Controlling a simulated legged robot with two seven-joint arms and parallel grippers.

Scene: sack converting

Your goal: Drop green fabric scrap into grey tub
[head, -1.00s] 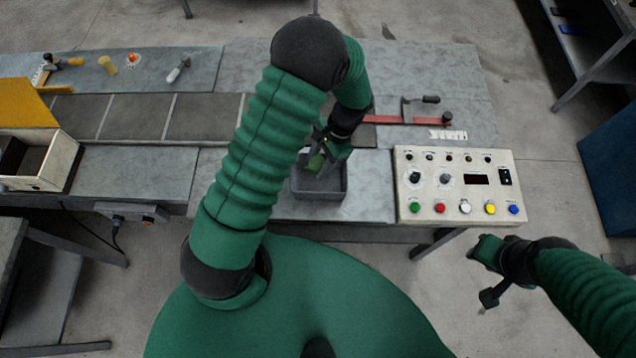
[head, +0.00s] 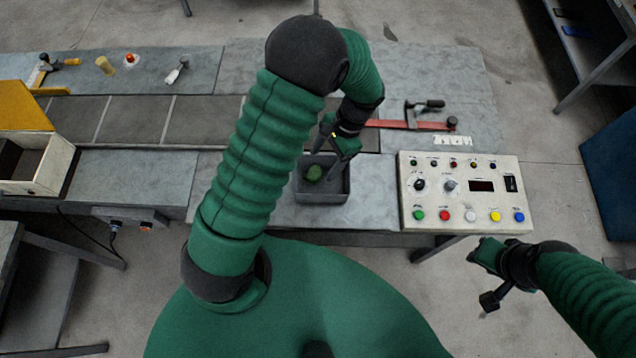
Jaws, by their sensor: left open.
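The grey tub (head: 322,198) stands on the table between the conveyor and the control panel. The green fabric scrap (head: 314,173) lies inside the tub, towards its left side. My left gripper (head: 329,158) is open and just above the tub's back part, its fingers apart and clear of the scrap. My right gripper (head: 477,279) is off to the lower right, over the floor in front of the table, away from the tub.
A control panel (head: 466,192) with coloured buttons stands right of the tub. A conveyor belt (head: 200,118) runs behind it to the left. A red bar with a black-handled tool (head: 425,112) lies at the back right. A white box (head: 40,165) stands at the far left.

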